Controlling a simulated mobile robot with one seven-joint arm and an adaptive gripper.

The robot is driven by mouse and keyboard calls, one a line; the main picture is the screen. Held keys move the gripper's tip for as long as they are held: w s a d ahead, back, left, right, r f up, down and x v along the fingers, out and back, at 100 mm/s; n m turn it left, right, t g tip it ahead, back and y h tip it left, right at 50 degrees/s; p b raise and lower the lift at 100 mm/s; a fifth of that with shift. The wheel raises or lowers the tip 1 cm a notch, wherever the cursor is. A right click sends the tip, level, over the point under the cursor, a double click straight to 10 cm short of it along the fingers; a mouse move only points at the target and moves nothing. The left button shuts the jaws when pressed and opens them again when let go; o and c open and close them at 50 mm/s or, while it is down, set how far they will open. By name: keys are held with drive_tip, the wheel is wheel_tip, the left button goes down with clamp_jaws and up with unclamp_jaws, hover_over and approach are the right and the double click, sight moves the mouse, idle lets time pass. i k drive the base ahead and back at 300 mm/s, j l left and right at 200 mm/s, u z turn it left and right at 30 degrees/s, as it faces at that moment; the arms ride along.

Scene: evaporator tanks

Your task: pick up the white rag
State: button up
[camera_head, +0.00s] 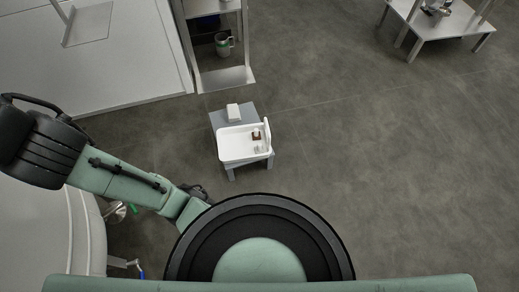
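I cannot make out a white rag for certain. A white tray (231,152) sits on a small grey stool (218,118). A small white upright piece (267,130) stands at the tray's right edge; it may be cloth, but it is too small to tell. A white block-like thing (233,112) lies on the stool behind the tray. My arm reaches from the left toward the lower middle. A dark part that looks like my gripper (197,191) shows at its end, left of and below the stool, apart from the tray. Its fingers are not clear.
Inside the tray is a small brown-and-white item (256,136). A metal shelf (225,78) holding a metal mug with green (223,44) stands behind the stool. A large pale tank (120,60) is at left. A low table (450,25) is at far right. Floor right of the stool is clear.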

sight(234, 115)
drive_tip(key=i+l+u, duration=0.15)
drive_tip(key=i, duration=0.25)
drive_tip(key=i+l+u, duration=0.2)
drive_tip(key=i, duration=0.2)
drive_tip(key=i+l+u, duration=0.15)
drive_tip(key=i, duration=0.25)
